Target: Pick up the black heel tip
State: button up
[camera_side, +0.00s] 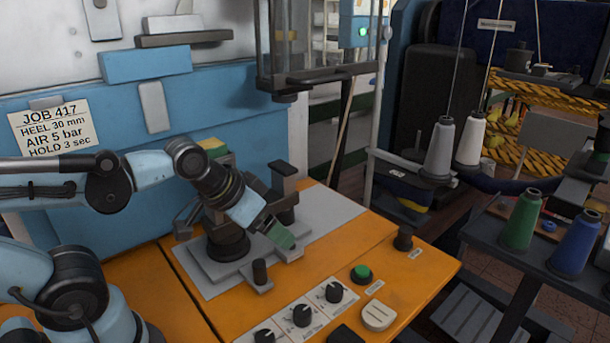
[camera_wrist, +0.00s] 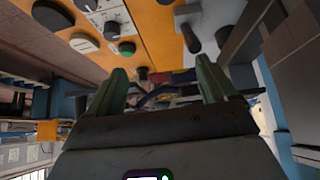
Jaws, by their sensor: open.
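My gripper (camera_side: 281,236) is over the grey plate on the orange bench, with green fingertips. In the wrist view its two green fingers (camera_wrist: 162,80) stand apart with nothing held between them. A flat black piece (camera_side: 346,334) lies at the bottom edge of the side view, partly cut off, left of a cream oval piece (camera_side: 378,315). The black piece also shows at the top left of the wrist view (camera_wrist: 52,15), and it looks like the heel tip, though I cannot be certain. My gripper is clear of it.
Dials (camera_side: 302,315) and a green button (camera_side: 361,273) are on the orange panel (camera_side: 410,275) near the black piece. Dark posts (camera_side: 261,273) rise from the grey plate (camera_side: 205,283) around my gripper. Thread cones (camera_side: 522,220) stand on a separate dark table at right.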

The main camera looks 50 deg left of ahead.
jog(key=g, duration=0.7)
send_over(348, 337)
jog(key=f, duration=0.8)
jog(key=shift+s+d+f, duration=0.1)
jog(key=shift+s, duration=0.2)
jog(key=shift+w+f, duration=0.15)
jog(key=shift+f, duration=1.15)
jog(key=shift+w+f, duration=0.1)
jog(key=shift+f, duration=1.2)
jog(key=shift+c, duration=0.3)
jog(key=c, duration=1.1)
jog(key=shift+o, duration=0.2)
